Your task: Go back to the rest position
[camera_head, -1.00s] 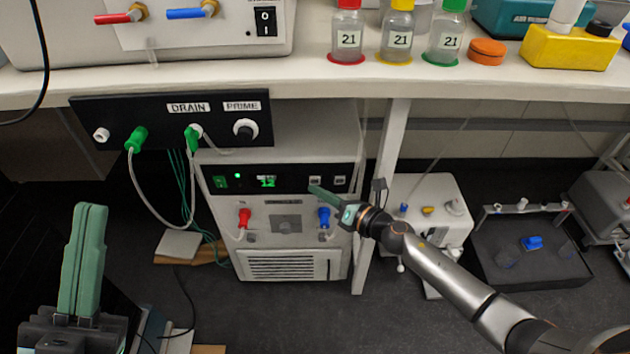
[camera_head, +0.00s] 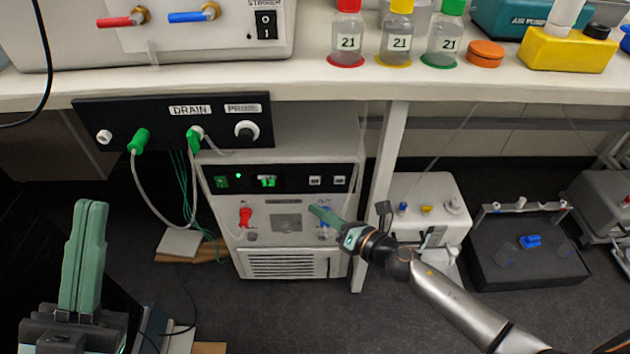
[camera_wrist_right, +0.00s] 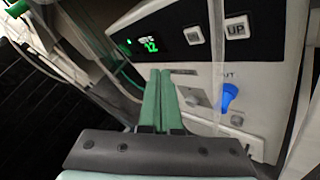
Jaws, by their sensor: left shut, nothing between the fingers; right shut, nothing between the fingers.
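My left gripper (camera_head: 84,258) stands upright at the lower left, its green fingers shut with nothing between them. It is over the floor, apart from the equipment. My right gripper (camera_head: 318,212) comes in from the right and points left, in front of the white chiller unit (camera_head: 285,262) under the bench. Its green fingers are shut and empty, and they also show in the right wrist view (camera_wrist_right: 162,100). Its fingertips partly cover the blue connector (camera_head: 325,222) in the head view. In the wrist view the blue connector (camera_wrist_right: 228,96) is beside the fingers. I cannot tell whether they touch the unit.
A black DRAIN and PRIME panel (camera_head: 222,124) with green connectors and a looped tube hangs under the bench edge (camera_head: 330,92). Several bottles stand on the bench. A white bench leg (camera_head: 389,150) is beside my right arm. A white pump box (camera_head: 440,190) and a black tray (camera_head: 490,275) are further right.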

